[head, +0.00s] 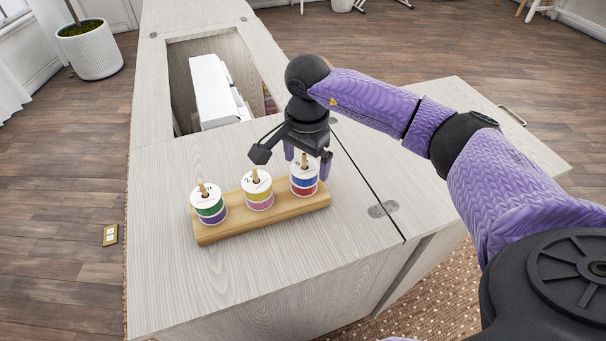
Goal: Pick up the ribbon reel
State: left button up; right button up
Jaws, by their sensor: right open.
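A wooden stand (232,229) with three pegs lies on the cabinet top. Each peg carries stacked ribbon reels with white faces: a green and purple stack (210,207) at the left, a yellow and pink stack (258,192) in the middle, and a blue and red stack (304,181) at the right. My right gripper (307,165) points down at the right stack, its purple-tipped fingers apart beside and behind it. I cannot tell whether the fingers touch the reels. Part of the right stack's top is hidden by the gripper. My left gripper is not in view.
A white sewing machine (213,91) sits in the open well of the cabinet top (165,265) behind the stand. A hinged side leaf (455,100) extends to the right, under my right arm. The cabinet top is clear in front of the stand.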

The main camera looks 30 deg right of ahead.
notch_tip(320, 180, down, 2)
jog(key=shift+r, duration=0.15)
jog(key=shift+c, duration=1)
jog(key=c, duration=0.9)
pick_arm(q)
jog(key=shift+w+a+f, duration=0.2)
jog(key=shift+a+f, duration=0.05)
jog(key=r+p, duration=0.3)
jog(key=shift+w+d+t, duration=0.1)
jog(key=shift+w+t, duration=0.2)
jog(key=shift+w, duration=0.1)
pick_arm(e)
notch_tip(320, 180, up, 10)
jog(key=shift+r, duration=0.1)
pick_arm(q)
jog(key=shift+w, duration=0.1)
